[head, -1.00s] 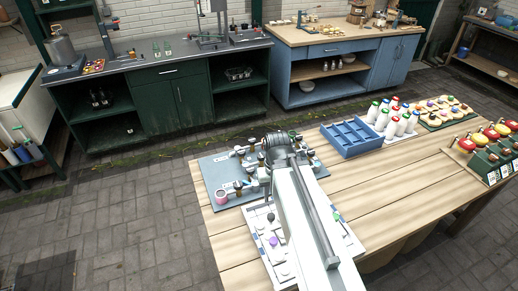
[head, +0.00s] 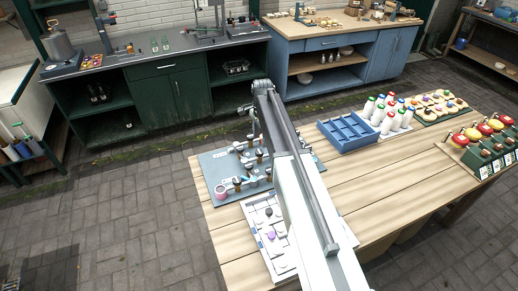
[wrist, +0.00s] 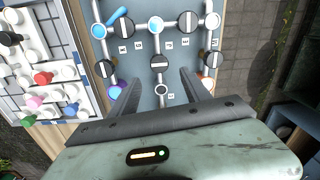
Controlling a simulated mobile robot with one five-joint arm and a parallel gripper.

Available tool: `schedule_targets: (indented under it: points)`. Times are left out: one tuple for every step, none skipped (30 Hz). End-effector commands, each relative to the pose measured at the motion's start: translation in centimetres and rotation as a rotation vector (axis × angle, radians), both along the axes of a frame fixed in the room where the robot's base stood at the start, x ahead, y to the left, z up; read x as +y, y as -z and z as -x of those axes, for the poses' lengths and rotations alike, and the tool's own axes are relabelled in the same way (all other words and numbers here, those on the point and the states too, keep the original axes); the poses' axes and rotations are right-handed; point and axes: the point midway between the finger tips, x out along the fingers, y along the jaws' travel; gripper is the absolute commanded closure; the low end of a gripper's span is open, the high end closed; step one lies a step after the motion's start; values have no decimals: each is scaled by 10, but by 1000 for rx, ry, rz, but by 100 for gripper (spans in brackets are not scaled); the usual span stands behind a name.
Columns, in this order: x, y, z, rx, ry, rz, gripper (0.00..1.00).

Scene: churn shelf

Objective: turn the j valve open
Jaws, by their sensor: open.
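The valve board (wrist: 142,45) is grey-blue, with pipes, pale-blue-centred joints and several round dark valves with pale bars across them. In the wrist view one valve (wrist: 160,64) sits in the middle, just beyond and between my fingertips, and looks apart from them. Others show at the left (wrist: 105,68), right (wrist: 214,59) and top (wrist: 188,21). The small letter tags are too small to read, so I cannot tell which is J. My gripper (wrist: 159,75) is open and empty over the board. In the head view the board (head: 207,168) is partly hidden by my arm.
Left of the board in the wrist view is a white panel (wrist: 32,62) with red, white and purple knobs. In the head view a blue divided tray (head: 347,133), bottles (head: 388,114) and red-and-yellow items (head: 484,135) stand to the right. The wooden table's middle (head: 365,180) is bare.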

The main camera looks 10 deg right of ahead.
Motion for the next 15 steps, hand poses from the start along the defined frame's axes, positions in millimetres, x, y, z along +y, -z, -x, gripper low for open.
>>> schedule_targets:
  points:
    - [0,1,1,0,-1,0,44]
    - [0,3,1,0,-1,0,44]
    - [0,5,1,0,-2,0,44]
    - [0,7,1,0,-2,0,44]
    - [0,10,1,0,-2,0,44]
    - [1,15,1,0,-3,0,44]
    - [1,19,1,0,-3,0,44]
    - [1,23,1,0,-3,0,44]
    - [1,30,0,0,-3,0,44]
    - [1,35,0,0,-4,0,44]
    - [1,41,0,0,-4,0,44]
    - [1,48,0,0,-4,0,44]
    - [1,54,-1,0,-4,0,44]
    - [2,59,-1,0,-4,0,44]
    - [2,66,-1,0,-4,0,44]
